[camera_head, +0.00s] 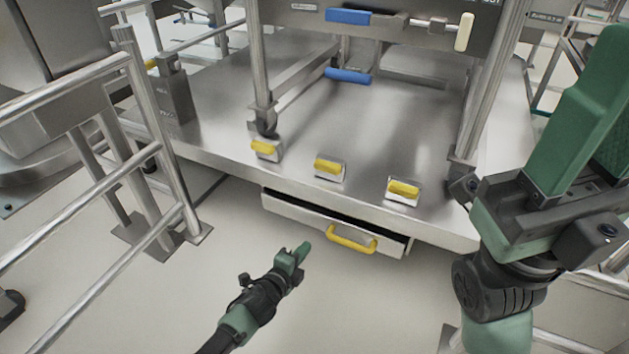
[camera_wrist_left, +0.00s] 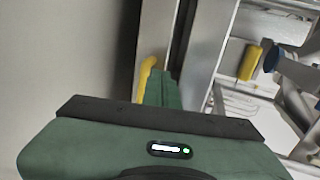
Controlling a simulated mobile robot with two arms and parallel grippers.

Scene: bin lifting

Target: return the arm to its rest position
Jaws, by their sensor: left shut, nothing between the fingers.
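My left gripper (camera_head: 301,252) reaches in from the bottom of the head view, its green fingers together and empty. It is over the floor, left of and apart from the yellow handle (camera_head: 351,241) of a drawer. In the left wrist view its green fingers (camera_wrist_left: 164,90) are closed, with a yellow handle (camera_wrist_left: 146,78) showing beside and beyond them. My right arm (camera_head: 500,285) fills the right side of the head view, bent upward close to the camera. A large green part rises from it; I cannot tell whether its fingers are open.
The metal drawer (camera_head: 296,221) stands partly open under a steel platform (camera_head: 215,115). Several yellow handles (camera_head: 329,167) sit on the platform. A blue handle (camera_head: 348,76) is farther back. Metal railings (camera_head: 160,130) stand on the left. The floor (camera_head: 140,300) around my left gripper is clear.

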